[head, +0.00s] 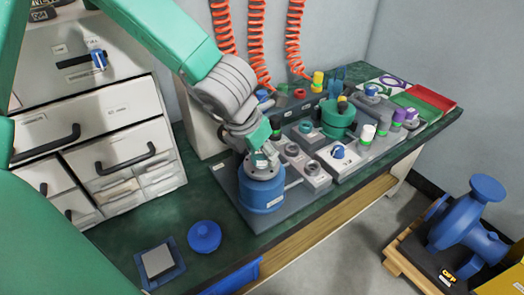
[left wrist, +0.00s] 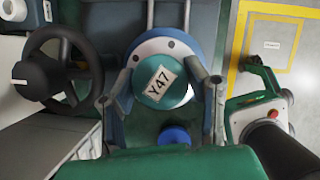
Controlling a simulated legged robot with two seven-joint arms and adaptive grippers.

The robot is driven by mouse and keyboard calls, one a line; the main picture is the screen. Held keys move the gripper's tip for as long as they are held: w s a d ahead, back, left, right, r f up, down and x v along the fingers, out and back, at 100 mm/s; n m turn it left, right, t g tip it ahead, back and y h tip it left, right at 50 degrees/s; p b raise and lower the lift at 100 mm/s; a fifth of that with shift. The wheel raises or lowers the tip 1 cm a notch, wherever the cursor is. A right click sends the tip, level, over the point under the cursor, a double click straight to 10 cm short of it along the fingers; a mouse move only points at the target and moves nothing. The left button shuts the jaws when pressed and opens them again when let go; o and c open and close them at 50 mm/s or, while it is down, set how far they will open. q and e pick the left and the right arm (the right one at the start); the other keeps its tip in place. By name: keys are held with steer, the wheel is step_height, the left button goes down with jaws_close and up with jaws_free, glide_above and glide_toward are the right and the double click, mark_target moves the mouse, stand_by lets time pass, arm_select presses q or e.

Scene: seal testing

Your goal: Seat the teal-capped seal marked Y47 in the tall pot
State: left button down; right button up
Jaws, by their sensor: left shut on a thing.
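The teal-capped seal (left wrist: 160,82), with its white Y47 label facing up, sits between the fingers of my left gripper (left wrist: 168,88) in the left wrist view. In the head view my left gripper (head: 262,158) points down at the mouth of the blue pot (head: 262,192), and its fingers are shut on the seal. The pot's pale rim with dark bolt holes (left wrist: 180,45) shows behind the cap in the left wrist view. The gripper mostly hides the seal in the head view. How deep the seal sits in the pot cannot be told. My right gripper is not in view.
A round blue lid-like part (head: 204,237) and a square pad on a blue tray (head: 160,262) lie on the green bench, left of the pot. Test fixtures, a green pot (head: 338,122) and several capped parts crowd the right. Orange coiled hoses (head: 258,45) hang behind.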

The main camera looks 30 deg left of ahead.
arm_select(q)
steer(key=shift+f+b, duration=0.5)
steer(key=shift+f, duration=0.25)
steer(key=c, duration=0.8)
jaws_free()
steer(key=v, duration=1.1)
steer(key=shift+s+r, duration=0.15)
steer(key=shift+r, duration=0.2)
